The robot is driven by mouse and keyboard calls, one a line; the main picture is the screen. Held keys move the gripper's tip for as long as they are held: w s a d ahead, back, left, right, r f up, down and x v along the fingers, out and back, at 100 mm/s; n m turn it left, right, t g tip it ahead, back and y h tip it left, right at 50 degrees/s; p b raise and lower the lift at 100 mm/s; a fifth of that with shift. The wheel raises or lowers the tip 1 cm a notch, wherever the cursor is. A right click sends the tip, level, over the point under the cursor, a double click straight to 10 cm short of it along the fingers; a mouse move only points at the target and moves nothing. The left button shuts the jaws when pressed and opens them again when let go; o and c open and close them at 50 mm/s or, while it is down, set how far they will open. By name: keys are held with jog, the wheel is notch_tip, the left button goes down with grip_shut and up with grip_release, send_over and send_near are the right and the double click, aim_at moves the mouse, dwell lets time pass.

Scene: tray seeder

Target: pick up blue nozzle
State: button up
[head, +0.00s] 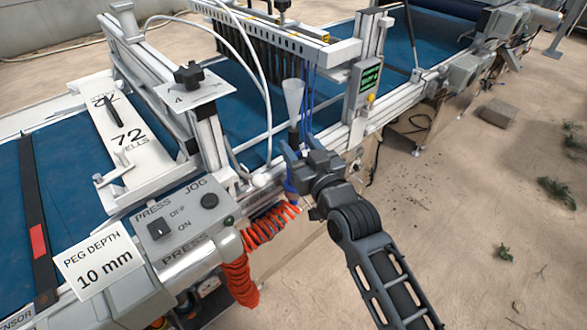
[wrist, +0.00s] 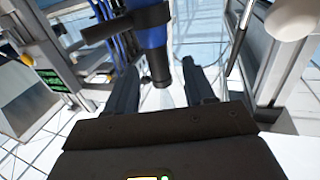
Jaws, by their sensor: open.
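The blue nozzle (head: 290,183) shows in the head view just below my gripper, by the orange coiled hose at the machine's side. My gripper and wrist hide part of it. In the wrist view the blue nozzle (wrist: 152,36) is at the top centre, with a dark band across it and a dark end pointing down the picture. My gripper (head: 298,147) is open and close to the nozzle. In the wrist view the nozzle's dark end shows between the two fingers of my gripper (wrist: 160,68), with gaps on both sides. I cannot tell any contact.
The orange coiled hose (head: 262,226) hangs below. A grey funnel (head: 294,98) and thin blue tubes stand just behind my gripper. A control box (head: 366,84) with a green screen is to the right. The switch panel (head: 180,220) is to the left. Open ground lies at right.

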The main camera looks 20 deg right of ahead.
aim_at(296, 142)
jog(key=shift+w+f+p, duration=0.1)
jog(key=shift+w+p, duration=0.2)
jog(key=shift+w, duration=1.4)
grip_shut()
